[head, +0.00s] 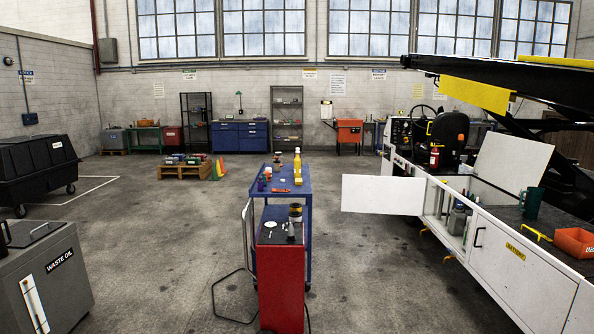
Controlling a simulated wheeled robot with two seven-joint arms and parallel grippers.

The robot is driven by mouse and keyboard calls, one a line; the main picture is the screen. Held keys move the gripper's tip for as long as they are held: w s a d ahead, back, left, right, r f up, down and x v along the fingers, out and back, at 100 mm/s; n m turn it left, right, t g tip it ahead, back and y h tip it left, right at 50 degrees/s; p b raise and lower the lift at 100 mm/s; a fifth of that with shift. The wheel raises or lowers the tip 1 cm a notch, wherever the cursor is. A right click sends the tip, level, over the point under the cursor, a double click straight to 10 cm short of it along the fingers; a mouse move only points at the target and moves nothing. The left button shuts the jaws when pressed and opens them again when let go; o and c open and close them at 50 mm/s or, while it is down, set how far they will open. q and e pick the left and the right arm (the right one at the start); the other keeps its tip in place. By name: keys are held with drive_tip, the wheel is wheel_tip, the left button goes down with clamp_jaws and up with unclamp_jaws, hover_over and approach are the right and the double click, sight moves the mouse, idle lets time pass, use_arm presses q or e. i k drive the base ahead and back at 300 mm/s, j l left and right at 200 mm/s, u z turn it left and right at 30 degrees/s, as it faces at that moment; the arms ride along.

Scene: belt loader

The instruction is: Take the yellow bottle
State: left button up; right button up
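A yellow bottle (298,165) stands upright on the top of a blue cart (309,205), toward its far right side. A yellow block-like item (299,181) sits on the cart top just in front of the bottle. Neither of my grippers shows in the head view. Nothing is touching the bottle that I can make out.
A red cabinet (281,290) with a black top stands in front of the cart. A white belt loader (520,268) with an open panel (383,195) is at the right. A grey waste oil bin (45,285) is at the left. The floor (165,250) between bin and cart is clear.

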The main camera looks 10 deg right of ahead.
sight(297, 161)
drive_tip(key=i+l+z, duration=1.05)
drive_tip(key=i+z, duration=0.15)
drive_tip(key=i, duration=0.15)
drive_tip(key=i+z, duration=0.4)
drive_tip(key=i+u, duration=0.25)
drive_tip(key=i, duration=0.2)
drive_tip(key=i+u, duration=0.2)
drive_tip(key=i, duration=0.3)
drive_tip(key=i+l+u, duration=0.25)
drive_tip(key=i, duration=0.2)
drive_tip(key=i+l+u, duration=0.1)
drive_tip(key=i+u, duration=0.15)
drive_tip(key=i, duration=0.2)
drive_tip(key=i+u, duration=0.2)
drive_tip(key=i, duration=0.65)
drive_tip(key=i+u, duration=0.25)
drive_tip(key=i, duration=0.6)
